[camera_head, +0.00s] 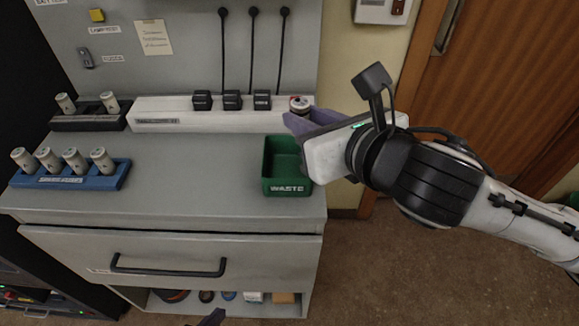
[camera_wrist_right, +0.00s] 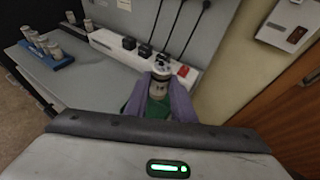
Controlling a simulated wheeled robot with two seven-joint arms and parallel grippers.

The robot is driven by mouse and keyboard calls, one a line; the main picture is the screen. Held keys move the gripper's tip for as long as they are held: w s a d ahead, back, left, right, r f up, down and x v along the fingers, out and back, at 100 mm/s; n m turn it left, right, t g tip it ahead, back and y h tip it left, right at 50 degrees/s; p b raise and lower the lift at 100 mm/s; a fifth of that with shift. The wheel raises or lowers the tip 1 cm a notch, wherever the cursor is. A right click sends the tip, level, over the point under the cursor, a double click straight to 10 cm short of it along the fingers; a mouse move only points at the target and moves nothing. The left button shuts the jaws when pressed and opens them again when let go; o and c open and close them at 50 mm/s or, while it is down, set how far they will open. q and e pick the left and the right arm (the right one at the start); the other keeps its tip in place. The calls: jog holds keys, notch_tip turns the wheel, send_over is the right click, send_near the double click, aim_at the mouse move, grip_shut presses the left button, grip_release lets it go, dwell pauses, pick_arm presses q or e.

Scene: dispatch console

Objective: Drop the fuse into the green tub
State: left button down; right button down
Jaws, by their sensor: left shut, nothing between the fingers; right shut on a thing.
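The fuse also shows between the fingers in the right wrist view (camera_wrist_right: 161,72). The green tub (camera_head: 287,189), marked WASTE, stands at the right end of the grey counter. The held fuse is above and behind the tub in the head view, apart from it. A bit of green shows between the fingers in the wrist view. My left gripper (camera_head: 211,318) is shut and empty, just entering at the bottom edge.
A blue rack (camera_head: 70,181) with several spare fuses stands at the counter's left. Behind it is a black rack (camera_head: 88,121) with two fuses. A white strip (camera_head: 180,122) with black plugs and cords runs along the back. The middle of the counter is clear.

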jog(key=shift+w+a+r+y, duration=0.1)
jog(key=shift+a+r+y, duration=0.4)
jog(key=shift+r, duration=0.4)
notch_tip(320, 180, down, 6)
jog(key=b, duration=0.5)
jog(key=c, duration=1.4)
grip_release()
jog(key=shift+c, duration=0.2)
